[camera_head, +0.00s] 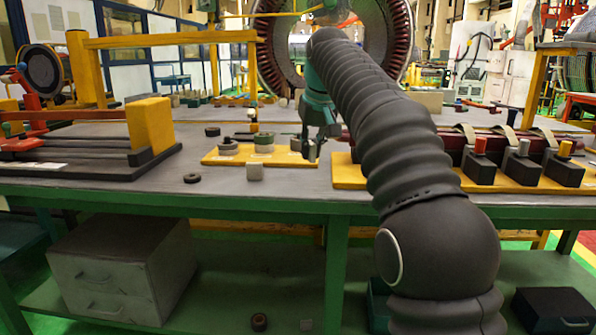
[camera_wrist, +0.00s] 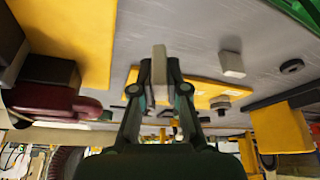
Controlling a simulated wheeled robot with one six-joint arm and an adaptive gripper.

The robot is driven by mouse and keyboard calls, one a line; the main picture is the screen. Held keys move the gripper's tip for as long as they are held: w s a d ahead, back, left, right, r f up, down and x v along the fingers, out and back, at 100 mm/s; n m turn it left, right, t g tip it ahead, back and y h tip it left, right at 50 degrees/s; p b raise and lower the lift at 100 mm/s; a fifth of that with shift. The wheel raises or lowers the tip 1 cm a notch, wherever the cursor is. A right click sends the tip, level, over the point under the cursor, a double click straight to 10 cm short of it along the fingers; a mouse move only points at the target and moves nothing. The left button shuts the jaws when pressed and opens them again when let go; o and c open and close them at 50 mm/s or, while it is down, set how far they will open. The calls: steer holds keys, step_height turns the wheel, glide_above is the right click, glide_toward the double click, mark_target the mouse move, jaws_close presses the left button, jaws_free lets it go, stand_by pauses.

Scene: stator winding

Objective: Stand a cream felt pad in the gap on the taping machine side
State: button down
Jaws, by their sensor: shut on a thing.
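My gripper (camera_head: 311,150) hangs just above the yellow board (camera_head: 222,157) in the middle of the bench. In the wrist view my gripper (camera_wrist: 159,88) is shut on an upright, pale greyish-cream pad (camera_wrist: 159,62) that sticks out past the fingertips. In the head view the fingers mostly hide this pad. A similar cream block (camera_head: 255,172) stands on the grey bench at the board's front edge; it also shows in the wrist view (camera_wrist: 232,64). The taping machine appears to be the red-and-black ringed unit (camera_head: 42,72) at far left. I cannot make out the gap.
Round grey and green pieces (camera_head: 264,143) stand on the yellow board. At right, black blocks with coloured knobs (camera_head: 480,162) stand on another yellow board (camera_head: 348,172), before a maroon bar with cream straps. A black ring (camera_head: 192,178) lies on the bench at left, with bare surface around it.

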mark_target(297, 182)
steer(key=a, duration=0.1)
steer(key=a+f, duration=0.1)
steer(key=shift+w+a+f, duration=0.3)
steer(key=shift+a+f, duration=0.05)
steer(key=shift+a, duration=0.05)
steer(key=shift+f+b, duration=0.9)
steer(key=shift+f, duration=1.1)
steer(key=shift+f, duration=0.15)
steer(key=c, duration=1.2)
jaws_free()
steer(key=p+v, duration=0.1)
steer(key=v, duration=1.1)
steer(key=shift+p, duration=0.4)
